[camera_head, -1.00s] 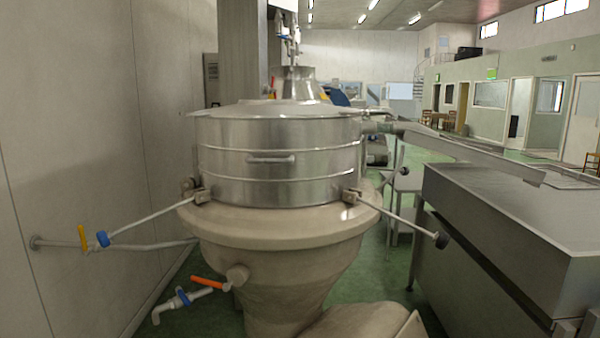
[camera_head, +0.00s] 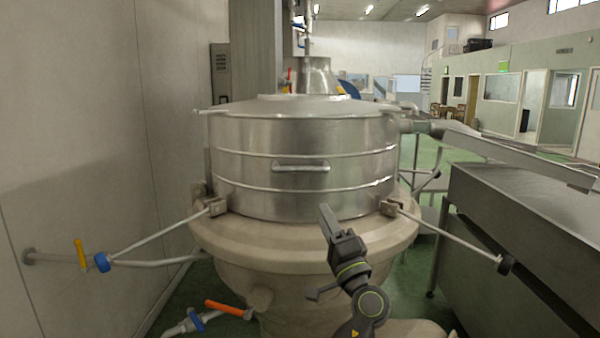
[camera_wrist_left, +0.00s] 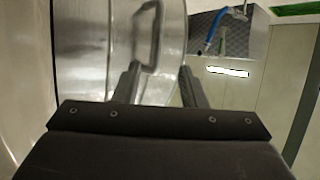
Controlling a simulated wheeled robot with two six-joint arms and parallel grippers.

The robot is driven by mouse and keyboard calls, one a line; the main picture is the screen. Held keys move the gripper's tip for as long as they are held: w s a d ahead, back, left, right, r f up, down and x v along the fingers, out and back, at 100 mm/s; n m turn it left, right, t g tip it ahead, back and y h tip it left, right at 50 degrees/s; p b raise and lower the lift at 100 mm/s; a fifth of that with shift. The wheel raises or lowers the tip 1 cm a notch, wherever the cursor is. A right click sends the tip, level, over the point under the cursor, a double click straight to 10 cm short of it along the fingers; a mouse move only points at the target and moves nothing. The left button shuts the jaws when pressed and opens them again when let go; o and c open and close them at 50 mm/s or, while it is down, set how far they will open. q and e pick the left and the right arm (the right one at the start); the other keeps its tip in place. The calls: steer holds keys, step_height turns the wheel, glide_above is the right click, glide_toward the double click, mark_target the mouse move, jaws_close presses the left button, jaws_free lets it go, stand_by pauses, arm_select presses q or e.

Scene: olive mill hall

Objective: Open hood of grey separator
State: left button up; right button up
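The grey separator's hood (camera_head: 240,195) is a round steel drum with a flat lid, closed down on the beige base rim (camera_head: 275,237). A horizontal bar handle (camera_head: 300,166) sits on its front. My left gripper (camera_head: 327,213) is in front of the separator, below and right of the handle, and holds nothing. In the left wrist view the fingers (camera_wrist_left: 160,85) are spread apart, with the handle (camera_wrist_left: 157,35) beyond them, nearer the left finger. I see no contact. My right gripper is in neither view.
Clamp rods with knobs (camera_head: 506,265) stick out at both front sides of the base. A blue-and-yellow valve (camera_head: 101,262) and an orange-handled valve (camera_head: 225,307) are at lower left. A steel bench (camera_head: 530,220) stands close on the right, a wall (camera_head: 80,130) on the left.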

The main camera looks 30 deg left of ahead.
mark_target(301, 172)
arm_select(q)
steer(key=p+x, duration=0.6)
steer(key=x, duration=0.9)
steer(key=shift+a, duration=0.1)
steer(key=shift+w+a+r, duration=0.15)
steer(key=shift+w+a, duration=0.15)
steer(key=shift+a, duration=0.1)
jaws_close()
